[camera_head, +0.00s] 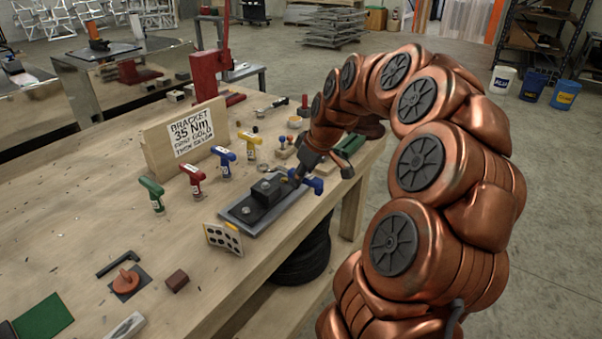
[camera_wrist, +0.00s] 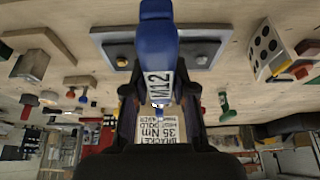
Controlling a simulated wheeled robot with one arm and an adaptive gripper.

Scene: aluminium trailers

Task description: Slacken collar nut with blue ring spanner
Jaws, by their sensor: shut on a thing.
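My gripper (camera_head: 298,176) is at the right end of the bracket fixture, near the bench edge. In the wrist view my gripper (camera_wrist: 158,82) has its dark fingers on both sides of a blue tool (camera_wrist: 157,42) with a white M12 label. The blue tool also shows at the gripper in the head view (camera_head: 311,185). Another blue-handled tool (camera_head: 223,155) stands in the coloured row. The fixture is a grey plate (camera_head: 236,213) with a dark block (camera_head: 265,195) and nut-like parts on top. I cannot tell which is the collar nut; the tool's working end is hidden.
Green (camera_head: 152,189), red (camera_head: 194,174) and yellow (camera_head: 250,141) tools stand behind the fixture. A wooden sign (camera_head: 187,138) reads bracket 35 Nm. A small holed panel (camera_head: 223,239) stands in front of the plate. A red press (camera_head: 209,72) stands farther back.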

